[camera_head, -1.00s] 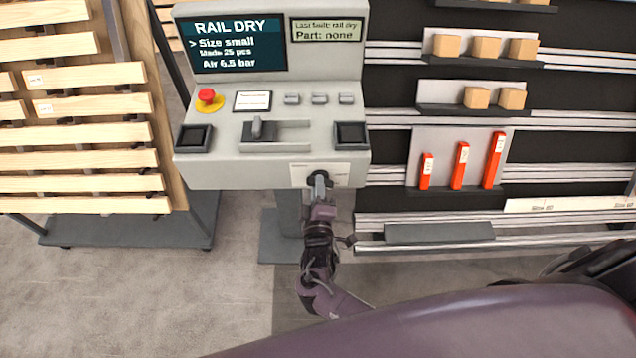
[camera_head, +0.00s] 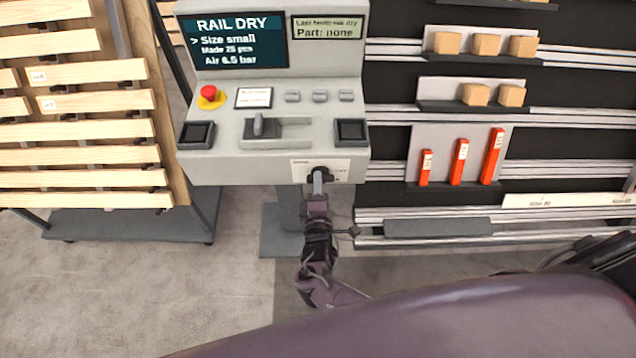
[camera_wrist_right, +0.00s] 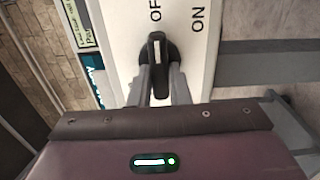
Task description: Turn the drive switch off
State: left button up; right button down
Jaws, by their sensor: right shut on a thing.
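The drive switch (camera_wrist_right: 158,48) is a black knob with a long handle and a white mark, on a white plate (camera_wrist_right: 200,60) lettered "OF", partly cut off, and "ON". In the wrist view the handle stands upright in the picture, its marked end toward the "OF" lettering. In the head view the switch (camera_head: 320,172) is on the console's lower front face, largely hidden by my gripper. My right gripper (camera_wrist_right: 160,88) is shut on the switch handle, one finger on each side. My left gripper is not in view.
The grey console (camera_head: 230,170) carries a screen (camera_head: 238,42), a red emergency button (camera_head: 209,92) and a lever (camera_head: 262,126). A slatted wooden pallet rack (camera_head: 80,156) stands at left. Rails with wooden blocks (camera_head: 485,44) and red pieces (camera_head: 459,162) are at right.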

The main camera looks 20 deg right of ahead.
jog(key=c, duration=1.4)
grip_release()
jog(key=shift+o, duration=0.2)
jog(key=v, duration=0.7)
jog(key=shift+s+b, duration=0.35)
jog(key=shift+s, duration=0.05)
jog(key=shift+a, duration=0.15)
